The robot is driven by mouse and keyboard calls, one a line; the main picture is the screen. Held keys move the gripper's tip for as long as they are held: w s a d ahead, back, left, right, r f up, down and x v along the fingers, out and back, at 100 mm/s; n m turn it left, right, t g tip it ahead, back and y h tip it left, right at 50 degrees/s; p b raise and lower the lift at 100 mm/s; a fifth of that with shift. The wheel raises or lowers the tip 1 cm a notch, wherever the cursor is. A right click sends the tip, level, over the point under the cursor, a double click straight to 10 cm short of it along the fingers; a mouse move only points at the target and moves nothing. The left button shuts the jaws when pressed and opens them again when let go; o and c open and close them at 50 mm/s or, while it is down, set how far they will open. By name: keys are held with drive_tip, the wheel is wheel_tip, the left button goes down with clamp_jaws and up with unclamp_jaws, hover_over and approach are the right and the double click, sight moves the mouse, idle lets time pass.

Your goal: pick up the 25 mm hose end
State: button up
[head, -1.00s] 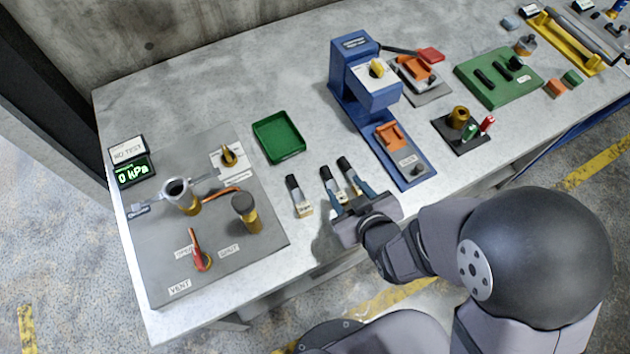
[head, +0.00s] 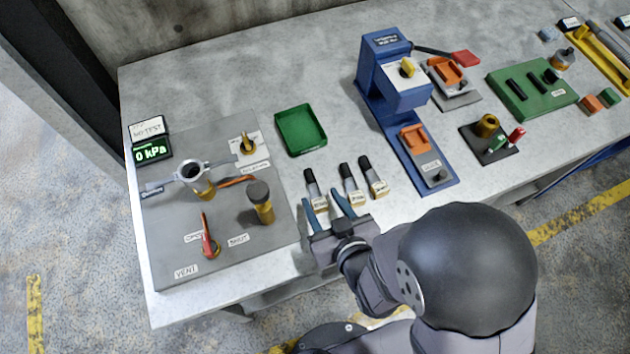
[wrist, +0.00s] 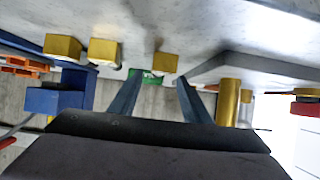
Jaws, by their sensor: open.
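Three hose ends with black tops and brass ends lie in a row on the bench: a left one (head: 312,184), a middle one (head: 347,176) and a right one (head: 370,168). Their labels are too small to read, so I cannot tell which is 25 mm. My gripper (head: 322,201) is open and empty, its blue fingers pointing at the left hose end from the bench's front side. In the wrist view, a single brass end (wrist: 166,62) shows between and just beyond the fingertips (wrist: 158,79). The other brass ends (wrist: 103,51) are to its left.
A green tray (head: 322,142) lies behind the hose ends. A grey test plate (head: 165,270) with a brass post (head: 263,212) and red lever (head: 207,232) is to the left. A blue press (head: 372,95) stands to the right. Bare bench lies between tray and press.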

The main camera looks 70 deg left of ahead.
sight(316, 191)
drive_tip(key=shift+b+x, duration=0.9)
drive_tip(key=shift+b, duration=0.75)
drive_tip(key=shift+a+f+p, duration=0.1)
drive_tip(key=shift+a+p, duration=0.15)
drive_tip(key=shift+p, duration=0.25)
drive_tip(key=shift+x, duration=0.8)
drive_tip(key=shift+c, duration=0.6)
drive_tip(key=c, duration=0.9)
